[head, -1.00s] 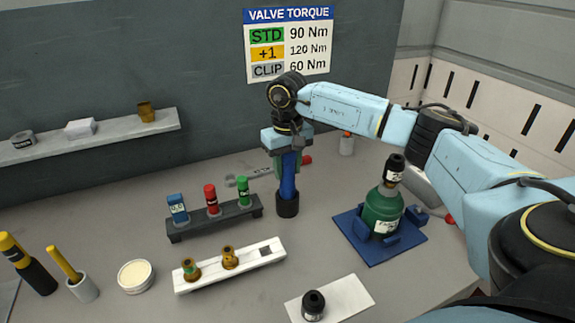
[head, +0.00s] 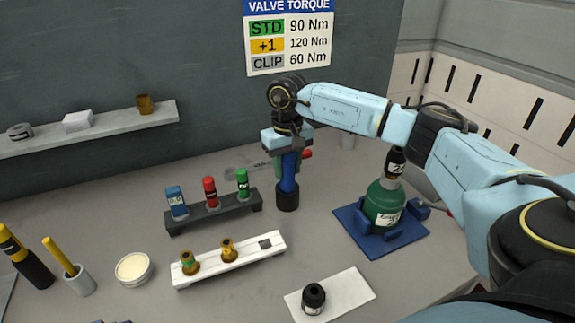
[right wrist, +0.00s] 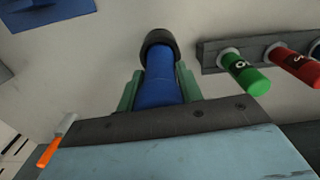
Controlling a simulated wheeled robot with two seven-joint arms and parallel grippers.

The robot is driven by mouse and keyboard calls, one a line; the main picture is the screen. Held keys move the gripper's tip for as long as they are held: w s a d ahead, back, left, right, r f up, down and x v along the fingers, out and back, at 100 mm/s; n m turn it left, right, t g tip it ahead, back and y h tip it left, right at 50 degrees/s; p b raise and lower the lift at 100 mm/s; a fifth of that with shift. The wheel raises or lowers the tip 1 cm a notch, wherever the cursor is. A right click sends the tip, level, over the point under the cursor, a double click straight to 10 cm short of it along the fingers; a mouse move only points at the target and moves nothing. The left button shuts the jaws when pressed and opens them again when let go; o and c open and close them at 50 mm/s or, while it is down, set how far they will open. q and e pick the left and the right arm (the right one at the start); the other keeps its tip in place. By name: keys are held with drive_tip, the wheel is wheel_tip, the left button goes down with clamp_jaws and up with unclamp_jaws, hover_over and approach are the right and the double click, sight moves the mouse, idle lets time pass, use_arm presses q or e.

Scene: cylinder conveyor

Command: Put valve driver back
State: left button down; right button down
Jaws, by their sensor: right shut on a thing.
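The valve driver (head: 288,172), a blue upright tool, stands at the middle back of the table with a wide black lower end (head: 287,198). I cannot tell whether that black part is its own end or a holder around it. My right gripper (head: 287,158) is shut on its upper part from above. In the right wrist view the blue driver (right wrist: 160,82) sits between the green fingers (right wrist: 158,90), with the black ring (right wrist: 160,46) beyond them. My left gripper is not in view.
A dark rack (head: 214,217) with blue, red and green pieces stands left of the driver. A white rail (head: 210,266) holds brass fittings. A green cylinder (head: 384,203) sits in a blue cradle (head: 350,222) at right.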

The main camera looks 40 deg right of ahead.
drive_tip(key=shift+f, duration=0.3)
drive_tip(key=c, duration=0.9)
unclamp_jaws()
drive_tip(key=shift+o, duration=0.2)
drive_tip(key=shift+r+p, duration=2.05)
drive_tip(key=shift+r, duration=0.95)
